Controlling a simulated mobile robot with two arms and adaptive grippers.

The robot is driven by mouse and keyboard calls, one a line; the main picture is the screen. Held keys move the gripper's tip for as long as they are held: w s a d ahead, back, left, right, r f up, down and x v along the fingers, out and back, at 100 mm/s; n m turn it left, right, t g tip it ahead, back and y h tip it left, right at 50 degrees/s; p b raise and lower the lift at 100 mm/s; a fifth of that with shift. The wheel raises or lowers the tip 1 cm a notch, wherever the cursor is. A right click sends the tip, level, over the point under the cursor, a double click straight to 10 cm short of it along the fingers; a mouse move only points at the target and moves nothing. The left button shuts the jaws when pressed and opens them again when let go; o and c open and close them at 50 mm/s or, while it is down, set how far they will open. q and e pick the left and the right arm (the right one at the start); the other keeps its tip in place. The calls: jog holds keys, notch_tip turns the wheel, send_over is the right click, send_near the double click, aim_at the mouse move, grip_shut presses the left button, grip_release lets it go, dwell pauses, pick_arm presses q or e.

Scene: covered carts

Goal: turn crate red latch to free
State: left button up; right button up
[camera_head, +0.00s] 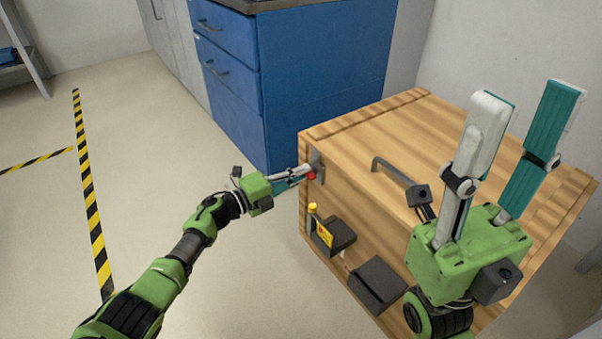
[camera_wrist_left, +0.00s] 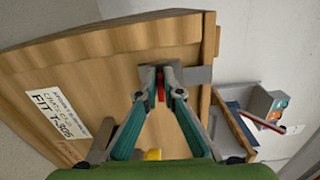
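The wooden crate (camera_head: 400,140) stands at the right in the head view, and its board (camera_wrist_left: 95,80) fills much of the left wrist view. The red latch (camera_head: 311,175) is at the upper left corner of the crate's front, by a grey metal plate (camera_head: 317,162). In the left wrist view the red latch (camera_wrist_left: 160,84) shows between my fingertips. My left gripper (camera_head: 304,173) is narrowed onto it, and the fingers partly hide it. My right gripper (camera_head: 528,93) is open and empty, pointing up in front of the crate's top.
A grey handle (camera_head: 392,172) is on the crate's top. Dark holders (camera_head: 335,235) and (camera_head: 378,284) are on its front, one with a yellow item (camera_head: 323,234). A blue cabinet (camera_head: 310,80) stands behind. The floor at left is clear, with striped tape (camera_head: 92,200).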

pick_arm(q)
jog(key=o, duration=0.4)
jog(key=shift+c, duration=0.2)
jog(key=v, duration=1.2)
jog(key=shift+a+f, duration=0.1)
